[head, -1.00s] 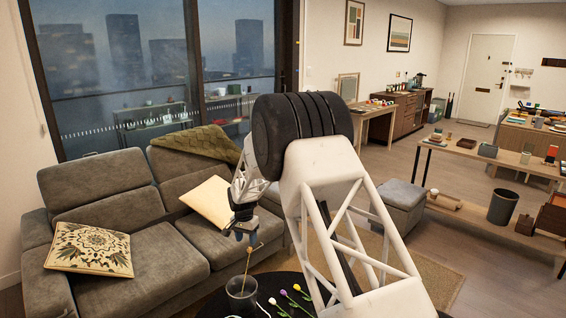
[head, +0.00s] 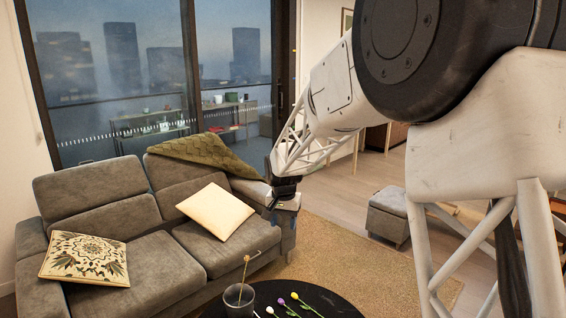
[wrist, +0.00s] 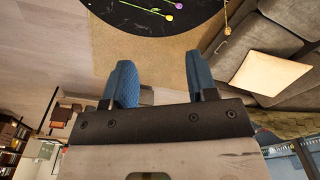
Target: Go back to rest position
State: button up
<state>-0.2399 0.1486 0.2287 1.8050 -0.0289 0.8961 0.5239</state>
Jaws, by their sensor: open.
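My gripper (head: 274,212) hangs in the middle of the head view, in the air in front of the sofa's right end. In the wrist view its two blue fingers (wrist: 159,66) stand apart with nothing between them. A cup (head: 238,299) stands on the black round table (head: 335,306) at the bottom of the head view, with one yellow-headed flower (head: 245,262) upright in it. Several loose flowers (head: 294,297), with purple, white and yellow heads, lie on the table beside the cup. The tabletop and some flowers (wrist: 150,10) also show at the top of the wrist view.
A grey sofa (head: 165,262) with a patterned cushion (head: 86,258), a cream cushion (head: 214,211) and a green blanket (head: 202,150) stands at left. A grey ottoman (head: 388,214) stands beyond the rug (head: 345,243). My arm covers much of the right side.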

jog(key=s+d+r, duration=0.3)
jog(key=s+d, duration=0.1)
jog(key=s, duration=0.3)
jog(key=s+d+r+n, duration=0.1)
jog(key=s+d+r, duration=0.3)
jog(key=s, duration=0.3)
jog(key=s+d+r, duration=0.3)
jog(key=s+d, duration=0.1)
jog(key=s, duration=0.3)
jog(key=s+d+f+n+t, duration=0.1)
jog(key=s+d, duration=0.2)
jog(key=s, duration=0.9)
jog(key=s+d+f, duration=0.1)
jog(key=s+d, duration=0.2)
jog(key=s, duration=0.9)
jog(key=shift+s+d+n+t, duration=0.15)
jog(key=shift+s+n+t, duration=0.05)
jog(key=shift+n+t, duration=0.2)
jog(key=c, duration=0.3)
jog(key=shift+w, duration=0.15)
